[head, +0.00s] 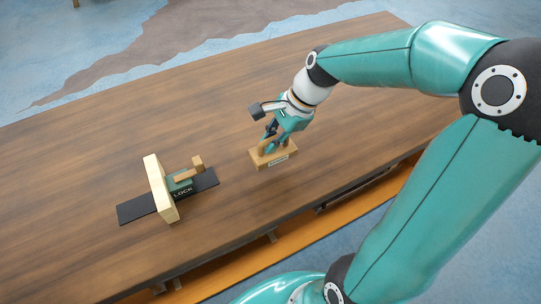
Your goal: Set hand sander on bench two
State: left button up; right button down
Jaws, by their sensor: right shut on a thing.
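My right gripper (271,141) reaches down from the upper right and is shut on the hand sander, a small wooden block (276,160) with a pale label on its front side and knob-like parts on top. The fingers cover part of its top. The block is upright and level, at the surface of the brown wooden bench (330,100) or just above it; I cannot tell whether it touches. The label is too small to read. My left gripper is not in view.
Left of the sander, a dark strip (136,208) lies on the bench with an upright pale wooden board (161,188) and a green block marked LOCK (181,186). The bench's far side and right part are clear. An orange strip (262,264) runs below the near edge.

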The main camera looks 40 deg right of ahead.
aim_at(272, 155)
jog(key=shift+f+b, duration=0.4)
jog(key=shift+f, duration=2.4)
jog(key=c, duration=1.2)
grip_release()
jog(key=shift+r, duration=0.1)
jog(key=p+v, duration=0.1)
jog(key=v, duration=1.1)
